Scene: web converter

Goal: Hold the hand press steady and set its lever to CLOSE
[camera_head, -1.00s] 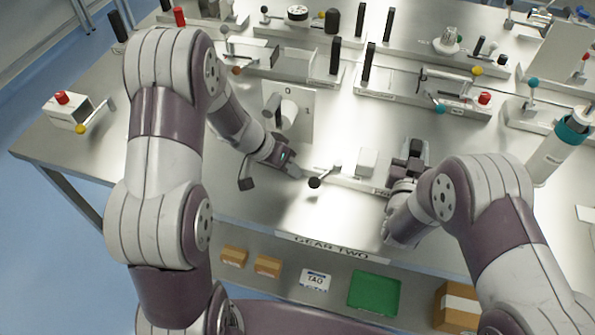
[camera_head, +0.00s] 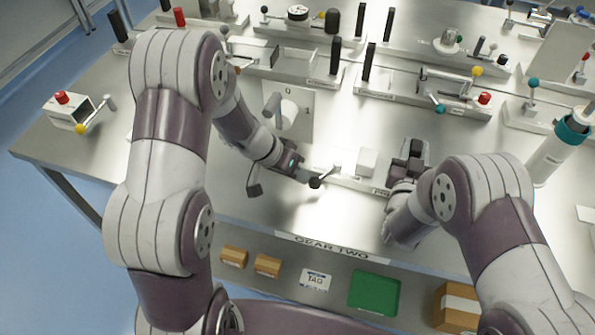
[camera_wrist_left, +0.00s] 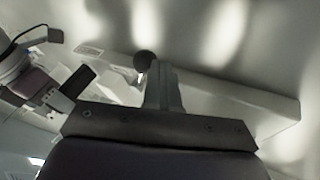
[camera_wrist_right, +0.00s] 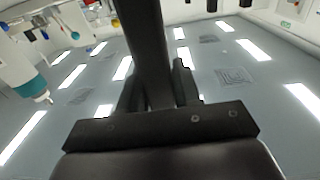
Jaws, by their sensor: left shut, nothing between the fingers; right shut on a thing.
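The hand press has a long pale base (camera_head: 362,184) near the front of the bench, with a white block (camera_head: 366,162) on it. Its lever ends in a black ball (camera_head: 315,183) at the left end; the ball also shows in the left wrist view (camera_wrist_left: 145,62). My left gripper (camera_head: 304,178) is shut and empty, right beside the ball; whether they touch I cannot tell. My right gripper (camera_head: 411,152) is shut on a dark upright post (camera_wrist_right: 147,45) at the press's right end. The post's lower part is hidden. I cannot read any CLOSE mark.
A white panel (camera_head: 300,102) marked 0 and 1 stands behind my left gripper. A fixture with a yellow knob (camera_head: 477,71) and a teal-collared cylinder (camera_head: 558,150) stand to the right. Bare bench lies in front of the press, above a shelf with a green tray (camera_head: 374,294).

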